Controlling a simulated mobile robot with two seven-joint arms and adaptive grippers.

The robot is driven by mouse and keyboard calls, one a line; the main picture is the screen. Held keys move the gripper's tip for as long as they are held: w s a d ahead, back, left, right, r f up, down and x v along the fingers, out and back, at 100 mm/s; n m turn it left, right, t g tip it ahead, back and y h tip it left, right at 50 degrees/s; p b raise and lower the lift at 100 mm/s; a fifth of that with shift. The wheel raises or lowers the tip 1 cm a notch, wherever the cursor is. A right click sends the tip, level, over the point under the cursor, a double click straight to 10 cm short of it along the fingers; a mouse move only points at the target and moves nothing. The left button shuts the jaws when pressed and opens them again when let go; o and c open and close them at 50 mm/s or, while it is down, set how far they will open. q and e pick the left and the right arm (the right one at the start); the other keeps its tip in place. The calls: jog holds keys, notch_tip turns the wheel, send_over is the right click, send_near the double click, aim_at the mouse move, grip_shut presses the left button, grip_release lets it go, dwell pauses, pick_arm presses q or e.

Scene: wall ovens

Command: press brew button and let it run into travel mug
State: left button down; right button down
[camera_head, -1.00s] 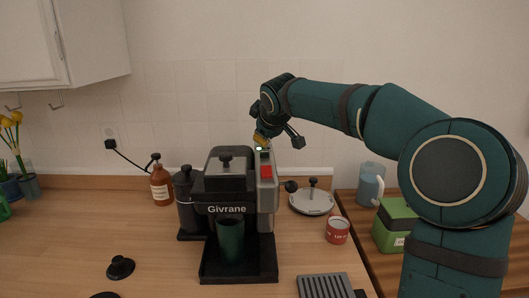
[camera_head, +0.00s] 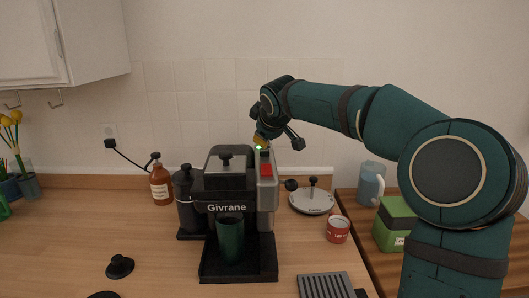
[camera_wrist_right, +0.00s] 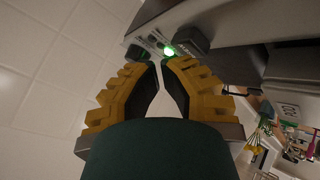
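The black and grey coffee machine (camera_head: 227,190), marked "Givrane", stands on the counter. A dark green travel mug (camera_head: 230,240) stands upright on its drip tray, under the brew head; its inside and any liquid are hidden. My right gripper (camera_head: 260,141) is at the top right of the machine, just above a small lit green light. In the right wrist view, the yellow fingers (camera_wrist_right: 160,66) are empty, with their tips drawn together. The glowing green button (camera_wrist_right: 169,50) is just beyond the tips; I cannot tell whether they touch it. My left gripper is out of view.
A brown bottle (camera_head: 160,186) stands left of the machine. A round lid (camera_head: 312,201), a red cup (camera_head: 338,230), a blue pitcher (camera_head: 371,184) and a green box (camera_head: 396,226) are on the right. A slotted grate (camera_head: 325,286) lies in front. The front left counter is mostly clear.

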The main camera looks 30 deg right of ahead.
jog(key=shift+f+b, duration=0.4)
jog(key=shift+f, duration=0.15)
dwell(0.8)
jog(key=shift+r, duration=0.15)
jog(key=shift+r+p, duration=0.8)
jog(key=shift+p, duration=0.1)
notch_tip(320, 180, up, 5)
jog(key=p, duration=0.4)
dwell(0.9)
